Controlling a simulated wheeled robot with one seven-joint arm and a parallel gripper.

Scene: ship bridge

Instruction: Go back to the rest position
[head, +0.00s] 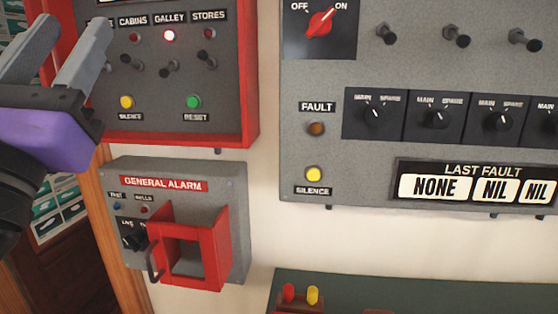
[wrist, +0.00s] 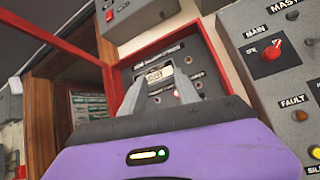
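My gripper (head: 68,25) is at the upper left of the head view, with its purple body and two grey fingers apart and nothing between them. In the wrist view the gripper (wrist: 160,80) also shows its fingers spread, pointing towards a red-framed grey panel (wrist: 155,55). In the head view that red-framed panel (head: 165,110) is just right of the fingers. Whether the fingers touch the panel's frame cannot be told.
A GENERAL ALARM box (head: 215,183) with a red guard (head: 216,240) sticking out hangs below. A large grey panel (head: 340,225) with knobs fills the right. A red-edged open door (wrist: 60,45) shows in the wrist view. Plain wall (head: 330,245) lies between.

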